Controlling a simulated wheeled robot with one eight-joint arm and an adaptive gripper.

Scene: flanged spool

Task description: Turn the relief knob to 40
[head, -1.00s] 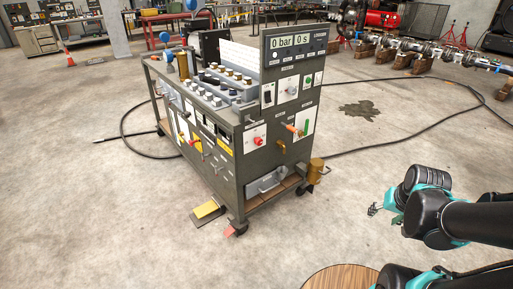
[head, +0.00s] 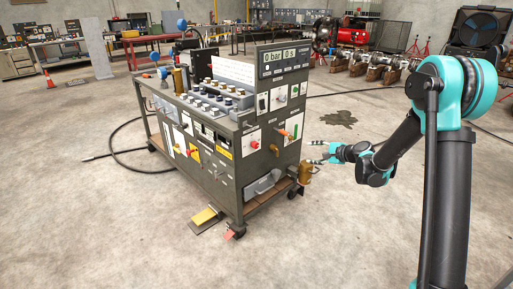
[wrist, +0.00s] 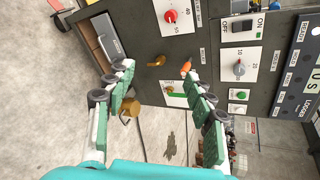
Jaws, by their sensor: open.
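A red knob on a white dial plate sits on the end panel of the dark grey cart, in the head view (head: 254,144) and at the top of the wrist view (wrist: 170,16). Numbers around it look like 40 and 50; its name label is not legible, so I cannot confirm it is the relief knob. A grey knob on another white plate (wrist: 238,69) is to its right in the wrist view. My gripper (head: 317,152) is open and empty, to the right of the cart's end panel. Its spread fingers (wrist: 157,72) point toward the panel, apart from the knobs.
An orange-handled lever (wrist: 186,67) and a brass knob (wrist: 157,61) protrude from the panel between my fingers in the wrist view. A brass cylinder (head: 305,173) hangs at the cart's lower corner. The display (head: 285,57) reads 0 bar, 0 s. Floor right of the cart is mostly clear.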

